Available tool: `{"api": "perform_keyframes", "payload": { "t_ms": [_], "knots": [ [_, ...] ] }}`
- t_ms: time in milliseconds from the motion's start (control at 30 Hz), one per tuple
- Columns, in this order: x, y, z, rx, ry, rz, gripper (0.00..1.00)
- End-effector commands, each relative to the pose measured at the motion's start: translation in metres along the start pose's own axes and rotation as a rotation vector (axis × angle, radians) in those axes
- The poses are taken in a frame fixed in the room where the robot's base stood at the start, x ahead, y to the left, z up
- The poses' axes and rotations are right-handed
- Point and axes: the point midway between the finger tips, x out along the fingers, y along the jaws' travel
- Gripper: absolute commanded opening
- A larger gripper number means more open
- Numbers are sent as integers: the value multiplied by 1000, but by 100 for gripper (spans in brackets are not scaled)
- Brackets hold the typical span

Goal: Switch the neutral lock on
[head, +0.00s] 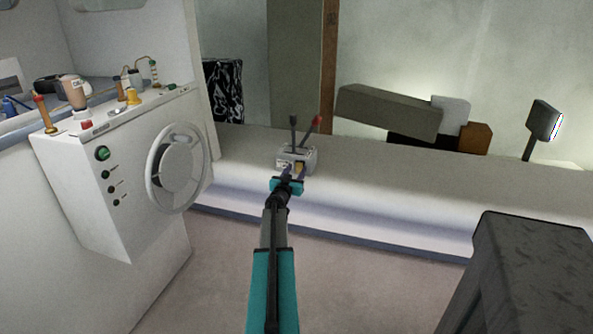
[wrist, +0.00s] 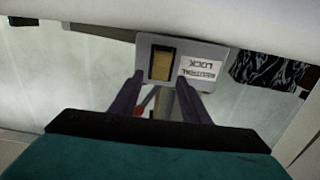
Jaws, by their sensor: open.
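The neutral lock is a tan rocker switch (wrist: 161,65) in a dark frame on a grey control box. In the wrist view it sits beside a white label (wrist: 200,69) reading "NEUTRAL LOCK", upside down. In the head view the control box (head: 310,156) stands on the white ledge, with a black-knobbed lever (head: 293,121) and a red-knobbed lever (head: 317,122) on top. My gripper (head: 291,173) is in front of the box. In the wrist view its two dark fingers (wrist: 158,90) are apart and empty, their tips near the switch's lower edge. Contact cannot be told.
A white console (head: 75,185) with a steering wheel (head: 178,168) stands at the left. A dark block (head: 530,265) is at the front right. The white ledge (head: 420,190) right of the box is clear. A grey padded block (head: 388,111) lies behind it.

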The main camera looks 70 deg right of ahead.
Motion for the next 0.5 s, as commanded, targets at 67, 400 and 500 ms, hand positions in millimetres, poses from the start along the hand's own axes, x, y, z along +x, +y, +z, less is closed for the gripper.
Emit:
{"api": "perform_keyframes", "payload": {
  "t_ms": [67,400,500],
  "knots": [
    [9,0,0,0,0,1,42],
    [25,0,0,0,-1,0,42],
    [26,0,0,0,-1,0,42]
  ]
}}
